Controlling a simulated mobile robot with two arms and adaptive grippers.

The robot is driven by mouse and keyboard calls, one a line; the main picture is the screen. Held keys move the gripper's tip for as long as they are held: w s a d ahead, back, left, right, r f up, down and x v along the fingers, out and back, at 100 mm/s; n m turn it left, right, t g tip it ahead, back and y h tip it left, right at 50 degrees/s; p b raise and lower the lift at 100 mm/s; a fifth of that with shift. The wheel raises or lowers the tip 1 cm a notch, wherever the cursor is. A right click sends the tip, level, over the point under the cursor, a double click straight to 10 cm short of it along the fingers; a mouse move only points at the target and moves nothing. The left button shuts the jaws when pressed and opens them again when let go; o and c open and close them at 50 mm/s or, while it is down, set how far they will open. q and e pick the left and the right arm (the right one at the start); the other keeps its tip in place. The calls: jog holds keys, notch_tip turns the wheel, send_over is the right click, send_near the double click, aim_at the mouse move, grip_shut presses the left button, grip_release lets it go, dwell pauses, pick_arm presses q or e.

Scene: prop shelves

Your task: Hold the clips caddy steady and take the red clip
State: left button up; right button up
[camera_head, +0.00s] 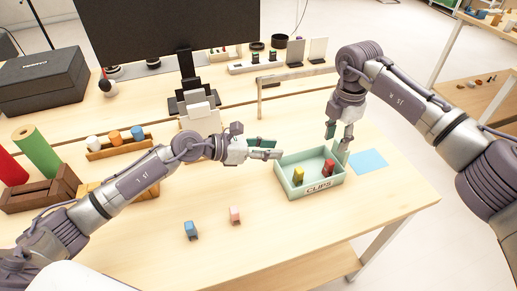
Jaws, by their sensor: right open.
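The clips caddy (318,187) is a pale green open tray with a "CLIPS" label on its front wall. It stands on the table right of centre. The red clip (328,167) stands inside at the right, and a yellow clip (298,175) stands inside to its left. My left gripper (277,149) is by the caddy's back left corner with its fingers apart; whether it touches the wall I cannot tell. My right gripper (336,145) points down at the caddy's back right side, open and empty, behind the red clip.
A blue clip (191,230) and a pink clip (235,215) stand on the bare front table. A blue sheet (370,161) lies right of the caddy. A grey angled bar (290,77) and a monitor (170,30) are behind. A wooden holder (118,148) is at left.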

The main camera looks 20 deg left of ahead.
pick_arm(q)
jog(key=a+f+y, duration=0.1)
jog(key=a+f, duration=0.1)
jog(key=a, duration=0.1)
send_near(312, 160)
jog(key=shift+m, duration=0.4)
jog(key=w+d, duration=0.3)
jog(key=w, duration=0.1)
jog(key=shift+d+r, duration=0.3)
jog(key=shift+c, duration=1.2)
grip_shut()
dwell(0.3)
